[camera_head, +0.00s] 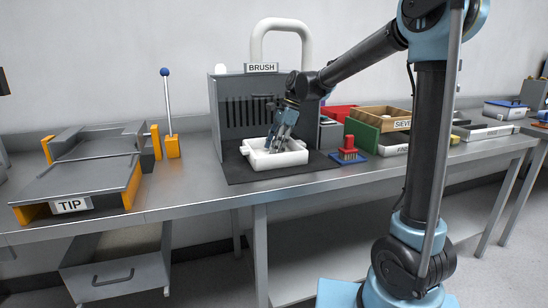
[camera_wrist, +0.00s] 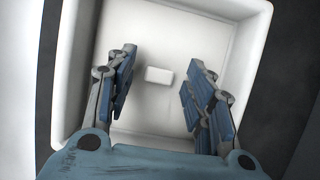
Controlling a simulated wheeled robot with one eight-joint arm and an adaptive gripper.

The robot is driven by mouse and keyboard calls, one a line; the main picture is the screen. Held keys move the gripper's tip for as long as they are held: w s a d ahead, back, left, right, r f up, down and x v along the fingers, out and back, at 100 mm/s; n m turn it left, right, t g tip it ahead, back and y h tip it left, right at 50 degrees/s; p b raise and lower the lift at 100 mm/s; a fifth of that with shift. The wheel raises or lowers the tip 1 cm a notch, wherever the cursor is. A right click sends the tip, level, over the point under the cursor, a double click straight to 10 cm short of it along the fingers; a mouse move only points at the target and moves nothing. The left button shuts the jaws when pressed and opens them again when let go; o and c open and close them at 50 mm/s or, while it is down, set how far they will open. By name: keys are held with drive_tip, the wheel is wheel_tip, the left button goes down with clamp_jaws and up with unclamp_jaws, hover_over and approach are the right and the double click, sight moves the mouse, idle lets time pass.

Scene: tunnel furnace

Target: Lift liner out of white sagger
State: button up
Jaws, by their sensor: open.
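The white sagger (camera_head: 276,158) stands on a dark mat under the hood marked BRUSH. In the wrist view, the sagger (camera_wrist: 84,62) shows its thick rim and walls around a pale inside. A small white raised block (camera_wrist: 159,75) sits near the middle of its floor; it looks like a grip tab on the liner (camera_wrist: 180,45), though liner and sagger floor are hard to tell apart. My gripper (camera_head: 279,143) points down into the sagger. In the wrist view, its open blue-padded fingers (camera_wrist: 162,72) stand on both sides of the block, apart from it.
The grey hood (camera_head: 232,105) stands close behind the sagger. The TIP station (camera_head: 90,185) and a blue-knobbed lever (camera_head: 167,100) are to the left.

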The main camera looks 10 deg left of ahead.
drive_tip(key=c, duration=1.1)
drive_tip(key=shift+o, duration=0.2)
